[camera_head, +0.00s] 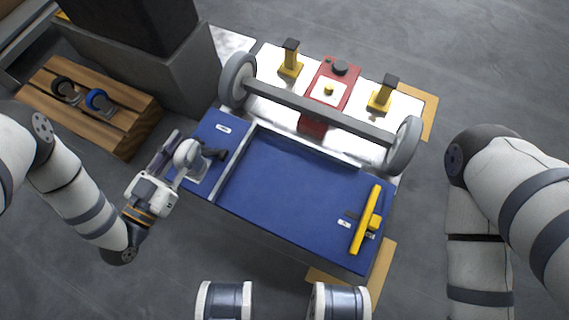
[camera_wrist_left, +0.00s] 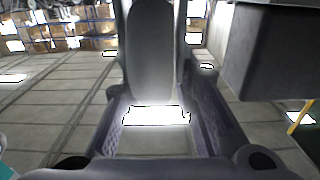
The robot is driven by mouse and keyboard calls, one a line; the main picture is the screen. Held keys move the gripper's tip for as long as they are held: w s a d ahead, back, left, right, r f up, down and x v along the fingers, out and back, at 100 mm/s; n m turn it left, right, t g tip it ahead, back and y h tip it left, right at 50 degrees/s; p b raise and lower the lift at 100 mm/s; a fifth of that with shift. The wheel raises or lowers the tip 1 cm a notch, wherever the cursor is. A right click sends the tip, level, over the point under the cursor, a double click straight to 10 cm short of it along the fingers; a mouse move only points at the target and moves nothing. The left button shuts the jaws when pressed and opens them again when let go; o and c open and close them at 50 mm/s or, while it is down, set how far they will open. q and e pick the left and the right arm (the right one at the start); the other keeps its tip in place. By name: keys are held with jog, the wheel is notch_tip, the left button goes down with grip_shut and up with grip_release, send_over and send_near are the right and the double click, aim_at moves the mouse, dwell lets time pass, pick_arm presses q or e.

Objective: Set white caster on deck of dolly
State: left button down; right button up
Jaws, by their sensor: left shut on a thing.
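The white caster (camera_head: 187,153) is held in my left gripper (camera_head: 176,156), at the left end of the dolly. A dark part of the caster points right, over the blue surface. The dolly's blue deck (camera_head: 285,185) has a small left section divided off by a pale strip (camera_head: 237,163). The caster appears over or at the edge of this section; whether it touches the deck I cannot tell. My right gripper is out of view.
A wooden pallet (camera_head: 120,120) at left carries a black caster (camera_head: 66,90) and a blue caster (camera_head: 98,101). A dark grey block (camera_head: 175,75) stands beside it.

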pick_arm(q)
jog(key=w+d+f+b, duration=0.1)
jog(key=d+f+b, duration=0.2)
jog(key=d+f, duration=0.1)
jog(key=w+d+f+b, duration=0.1)
jog(key=d+f+b, duration=0.1)
jog(key=d+f, duration=0.2)
jog(key=w+d+f+b, duration=0.1)
jog(key=d+f+b, duration=0.2)
jog(key=d+f, duration=0.1)
jog(key=shift+w+d+f+b, duration=0.15)
jog(key=shift+d+b, duration=0.05)
jog(key=shift+d, duration=0.2)
jog(key=shift+w+d+f+b, duration=0.1)
jog(key=shift+d+b, duration=0.05)
jog(key=shift+d, duration=0.25)
jog(key=shift+f, duration=0.2)
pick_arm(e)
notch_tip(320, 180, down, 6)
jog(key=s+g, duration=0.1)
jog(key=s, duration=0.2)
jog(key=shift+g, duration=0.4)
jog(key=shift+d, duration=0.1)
pick_arm(q)
jog(key=shift+f, duration=0.15)
jog(key=c, duration=1.3)
grip_release()
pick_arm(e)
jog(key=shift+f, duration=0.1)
